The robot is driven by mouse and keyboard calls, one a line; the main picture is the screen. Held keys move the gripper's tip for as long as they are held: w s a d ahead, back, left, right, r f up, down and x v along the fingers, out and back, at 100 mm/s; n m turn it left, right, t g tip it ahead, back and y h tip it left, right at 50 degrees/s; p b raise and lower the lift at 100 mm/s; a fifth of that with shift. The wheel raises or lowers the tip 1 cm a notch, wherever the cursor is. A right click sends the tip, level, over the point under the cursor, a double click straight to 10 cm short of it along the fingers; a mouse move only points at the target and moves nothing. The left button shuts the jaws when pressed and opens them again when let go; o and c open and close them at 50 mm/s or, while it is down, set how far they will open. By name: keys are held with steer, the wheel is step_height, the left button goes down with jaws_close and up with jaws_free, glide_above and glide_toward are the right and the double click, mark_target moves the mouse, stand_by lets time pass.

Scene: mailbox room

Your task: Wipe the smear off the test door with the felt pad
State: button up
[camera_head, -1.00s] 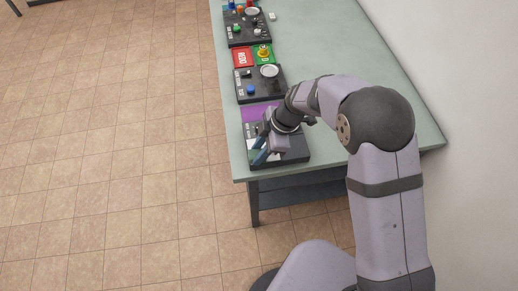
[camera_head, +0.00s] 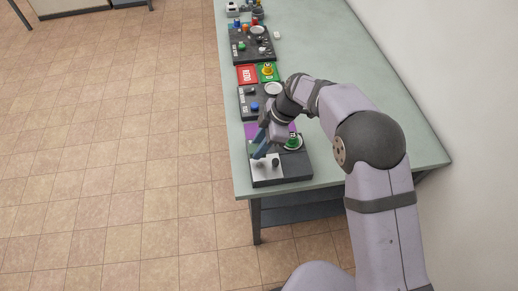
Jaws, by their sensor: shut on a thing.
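My gripper (camera_head: 261,149) points down and to the left over the nearest dark board (camera_head: 292,171). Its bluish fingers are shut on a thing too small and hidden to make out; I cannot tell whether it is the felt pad. A pale panel (camera_head: 259,170) with small dark fittings lies at the left of this board, just below the fingertips. It may be the test door, but no label shows there. I cannot make out a smear. I cannot tell whether the fingers touch the panel.
On the same board, a green object (camera_head: 293,142) sits in a white ring, right of my gripper. A purple area (camera_head: 284,128) lies behind. More boards, a red tray (camera_head: 247,74) and a green tray (camera_head: 268,71) line the table's left side. The table's right side (camera_head: 355,95) is clear.

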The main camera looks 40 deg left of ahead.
steer(key=shift+r+p, duration=0.8)
steer(key=shift+r, duration=1.35)
steer(key=shift+w, duration=0.15)
